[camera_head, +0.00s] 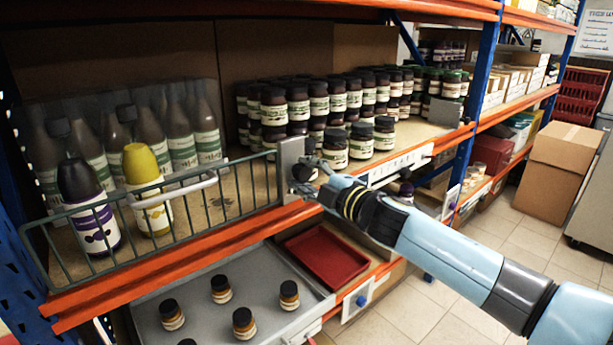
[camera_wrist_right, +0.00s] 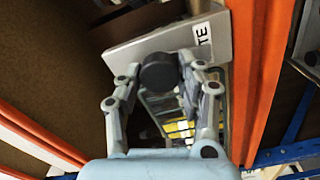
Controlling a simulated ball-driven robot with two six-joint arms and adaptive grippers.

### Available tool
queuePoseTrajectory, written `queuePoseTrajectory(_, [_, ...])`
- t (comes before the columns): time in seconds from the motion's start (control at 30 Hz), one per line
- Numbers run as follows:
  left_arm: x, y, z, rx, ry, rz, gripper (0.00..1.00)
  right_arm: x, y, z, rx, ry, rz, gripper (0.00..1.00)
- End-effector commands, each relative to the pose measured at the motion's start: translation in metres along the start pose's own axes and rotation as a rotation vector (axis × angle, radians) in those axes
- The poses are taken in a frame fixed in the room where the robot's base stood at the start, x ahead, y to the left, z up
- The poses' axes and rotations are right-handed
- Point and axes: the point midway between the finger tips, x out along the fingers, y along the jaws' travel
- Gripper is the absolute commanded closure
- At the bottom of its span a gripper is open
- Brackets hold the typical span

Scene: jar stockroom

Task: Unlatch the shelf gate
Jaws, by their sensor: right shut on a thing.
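The shelf gate (camera_head: 236,193) is a low dark-green wire gate with a pale handle (camera_head: 175,192). It stands along the shelf's front edge at the left in the head view, and looks closed. A grey latch plate (camera_head: 291,160) stands at its right end. My right gripper (camera_head: 306,176) is at this plate. In the wrist view a round black knob (camera_wrist_right: 159,72) sits between the fingertips of my right gripper (camera_wrist_right: 160,84), which is shut on it. In the head view the fingers partly hide the knob. My left gripper is not in view.
Behind the gate stand tall bottles (camera_head: 174,140) and a yellow-topped bottle (camera_head: 147,185). Dark jars (camera_head: 334,147) crowd the shelf right of the plate. Below, a grey tray (camera_head: 265,265) holds small jars beside a red tray (camera_head: 328,257). The aisle floor (camera_head: 490,260) is open.

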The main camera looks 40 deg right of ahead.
Motion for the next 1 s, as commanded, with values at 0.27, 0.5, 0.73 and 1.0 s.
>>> queuePoseTrajectory(0.27, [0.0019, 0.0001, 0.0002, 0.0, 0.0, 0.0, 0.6, -0.0003, -0.001, -0.0002, -0.115, 0.001, -0.001, 0.94])
queuePoseTrajectory(0.5, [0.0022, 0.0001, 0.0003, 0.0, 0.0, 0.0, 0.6, -0.0004, -0.0012, -0.0001, -0.15, 0.001, -0.001, 0.94])
queuePoseTrajectory(0.73, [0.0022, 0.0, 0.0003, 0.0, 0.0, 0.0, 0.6, -0.0005, -0.0014, 0.0, -0.153, 0.0, -0.002, 0.94])
queuePoseTrajectory(1.0, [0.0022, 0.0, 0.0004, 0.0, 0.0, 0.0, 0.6, -0.0004, -0.0015, 0.0001, -0.152, 0.0, -0.002, 0.45])
